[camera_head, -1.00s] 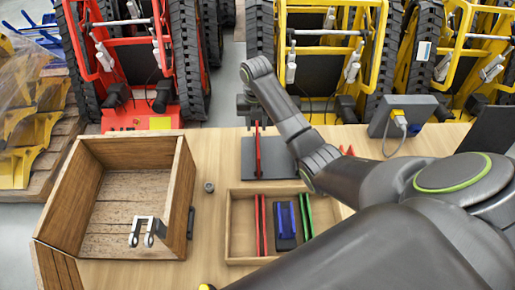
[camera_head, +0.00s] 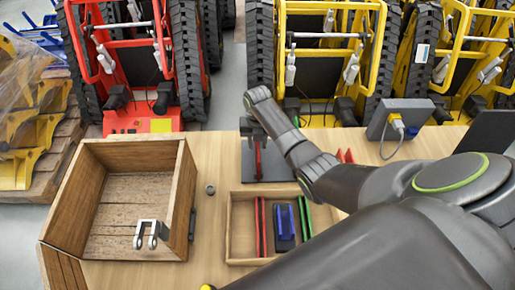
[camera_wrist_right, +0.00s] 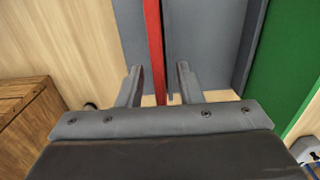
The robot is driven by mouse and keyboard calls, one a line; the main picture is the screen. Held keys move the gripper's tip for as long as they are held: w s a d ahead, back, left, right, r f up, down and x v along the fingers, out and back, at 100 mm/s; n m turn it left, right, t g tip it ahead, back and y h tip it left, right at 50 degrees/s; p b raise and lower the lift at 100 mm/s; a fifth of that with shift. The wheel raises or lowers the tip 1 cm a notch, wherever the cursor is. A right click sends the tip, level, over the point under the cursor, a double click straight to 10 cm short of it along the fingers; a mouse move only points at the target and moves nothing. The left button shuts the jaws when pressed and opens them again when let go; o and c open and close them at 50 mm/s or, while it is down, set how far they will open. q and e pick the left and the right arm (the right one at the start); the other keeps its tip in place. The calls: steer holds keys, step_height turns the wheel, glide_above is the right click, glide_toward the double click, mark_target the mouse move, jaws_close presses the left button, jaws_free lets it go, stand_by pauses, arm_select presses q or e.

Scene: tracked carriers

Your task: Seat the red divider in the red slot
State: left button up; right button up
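The red divider (camera_head: 258,160) stands upright on a grey plate (camera_head: 280,168) on the table. It also shows in the wrist view as a red strip (camera_wrist_right: 155,45). My right gripper (camera_head: 255,138) is over the divider and hides its upper part. In the wrist view my right gripper's fingers (camera_wrist_right: 160,85) are apart, one on each side of the strip, with a gap on both sides. Two parallel red strips (camera_head: 261,225) in the shallow wooden tray (camera_head: 238,258) look like the red slot, with nothing visible between them.
The tray also holds a dark block with blue strips (camera_head: 285,222) and green strips (camera_head: 304,215). The open wooden crate (camera_head: 180,190) stands at left. A grey box with a cable (camera_head: 400,120) is at back right. My right arm covers the table's right side.

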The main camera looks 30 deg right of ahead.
jaws_close()
steer(key=shift+r, duration=0.15)
